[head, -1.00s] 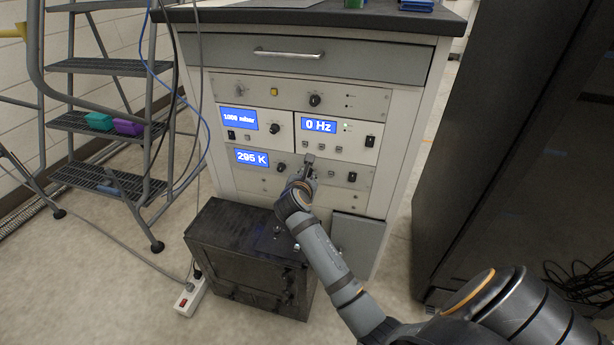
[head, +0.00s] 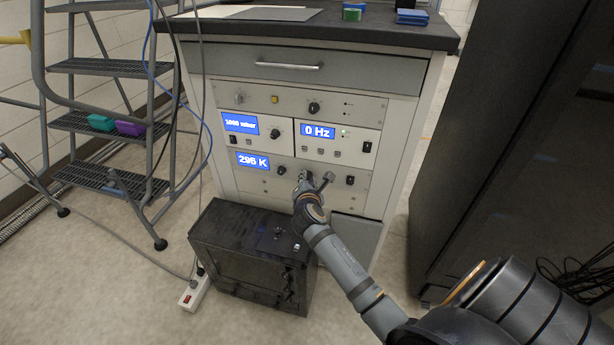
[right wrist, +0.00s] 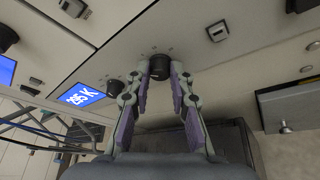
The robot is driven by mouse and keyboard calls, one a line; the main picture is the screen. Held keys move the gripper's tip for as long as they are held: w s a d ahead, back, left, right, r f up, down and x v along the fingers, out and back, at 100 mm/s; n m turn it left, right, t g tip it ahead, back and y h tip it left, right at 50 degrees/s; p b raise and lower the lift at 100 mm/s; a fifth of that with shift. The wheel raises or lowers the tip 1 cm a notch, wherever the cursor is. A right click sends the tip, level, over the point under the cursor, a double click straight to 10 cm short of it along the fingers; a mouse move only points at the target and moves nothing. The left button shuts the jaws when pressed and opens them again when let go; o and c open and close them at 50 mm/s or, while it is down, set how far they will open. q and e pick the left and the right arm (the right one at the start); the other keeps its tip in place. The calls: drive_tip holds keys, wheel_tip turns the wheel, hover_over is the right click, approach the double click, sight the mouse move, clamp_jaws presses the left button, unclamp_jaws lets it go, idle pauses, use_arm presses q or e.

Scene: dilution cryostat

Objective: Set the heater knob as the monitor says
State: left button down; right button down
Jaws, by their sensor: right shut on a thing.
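The lowest instrument panel on the cabinet has a blue display (head: 253,160) reading about 295 or 296 K. It also shows in the right wrist view (right wrist: 82,96). My right gripper (head: 305,177) is at this panel, right of a small black knob (head: 282,170). In the right wrist view, my right gripper (right wrist: 159,70) is shut on a black knob (right wrist: 159,66), with one fingertip on each side. In the head view the gripper hides that knob. Labels are too small to read. My left gripper is not in view.
Above are panels with a 1000 mbar display (head: 240,123) and a 0 Hz display (head: 318,131). A dark box (head: 245,262) stands on the floor below. A step ladder (head: 110,125) is at left, a tall black cabinet (head: 500,150) at right.

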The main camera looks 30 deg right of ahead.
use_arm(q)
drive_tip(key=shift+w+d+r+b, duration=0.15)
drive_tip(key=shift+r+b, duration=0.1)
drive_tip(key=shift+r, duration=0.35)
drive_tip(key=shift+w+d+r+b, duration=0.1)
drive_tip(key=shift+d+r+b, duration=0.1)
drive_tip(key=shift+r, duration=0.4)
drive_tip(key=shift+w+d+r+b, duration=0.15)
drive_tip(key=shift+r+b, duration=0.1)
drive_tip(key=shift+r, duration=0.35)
use_arm(e)
drive_tip(key=shift+s+d+f+m+t+y, duration=0.15)
drive_tip(key=shift+m+t, duration=0.25)
drive_tip(key=shift+m, duration=0.3)
drive_tip(key=shift+w+a+m+t+y, duration=0.15)
drive_tip(key=shift+m+t, duration=0.25)
drive_tip(key=shift+m, duration=0.3)
drive_tip(key=shift+s+d, duration=0.1)
drive_tip(key=c, duration=1.2)
unclamp_jaws()
